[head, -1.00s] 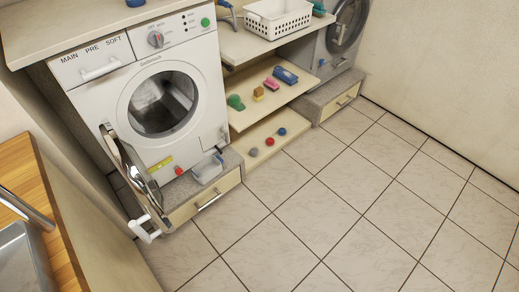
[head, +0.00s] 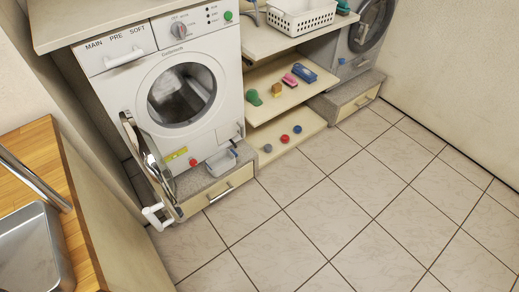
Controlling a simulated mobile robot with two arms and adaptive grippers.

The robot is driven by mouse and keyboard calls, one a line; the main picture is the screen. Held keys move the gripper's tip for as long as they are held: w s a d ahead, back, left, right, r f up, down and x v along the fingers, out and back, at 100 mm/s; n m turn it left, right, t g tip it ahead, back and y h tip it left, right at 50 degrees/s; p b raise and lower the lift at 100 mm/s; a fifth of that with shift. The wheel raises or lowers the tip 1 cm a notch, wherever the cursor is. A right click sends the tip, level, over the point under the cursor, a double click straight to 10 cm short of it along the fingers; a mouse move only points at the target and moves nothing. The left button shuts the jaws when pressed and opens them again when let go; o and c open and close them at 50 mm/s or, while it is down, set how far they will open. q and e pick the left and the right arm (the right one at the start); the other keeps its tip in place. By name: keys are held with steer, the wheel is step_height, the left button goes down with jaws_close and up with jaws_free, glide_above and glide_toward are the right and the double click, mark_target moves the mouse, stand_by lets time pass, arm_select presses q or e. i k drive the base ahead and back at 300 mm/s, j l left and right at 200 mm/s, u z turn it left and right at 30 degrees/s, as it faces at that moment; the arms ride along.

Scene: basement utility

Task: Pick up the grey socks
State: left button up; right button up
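A small rounded grey item (head: 268,148), likely the grey socks, lies at the left end of a row on the low shelf (head: 288,150). A red item (head: 285,138) and a blue item (head: 297,129) of similar size lie beside it, apart from it. They are too small to tell for sure as rolled socks. Neither of my grippers shows in the head view.
A washing machine (head: 236,75) stands left of the shelves with its round door (head: 140,150) swung open. Its pedestal (head: 240,172) bears a red item and a clear container. A counter with a sink (head: 30,250) is at left. The tiled floor (head: 350,200) in front is clear.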

mark_target(268, 148)
steer(key=i+l+u, duration=0.2)
steer(key=u, duration=0.3)
steer(key=i+l+u, duration=0.1)
steer(key=l+u, duration=0.35)
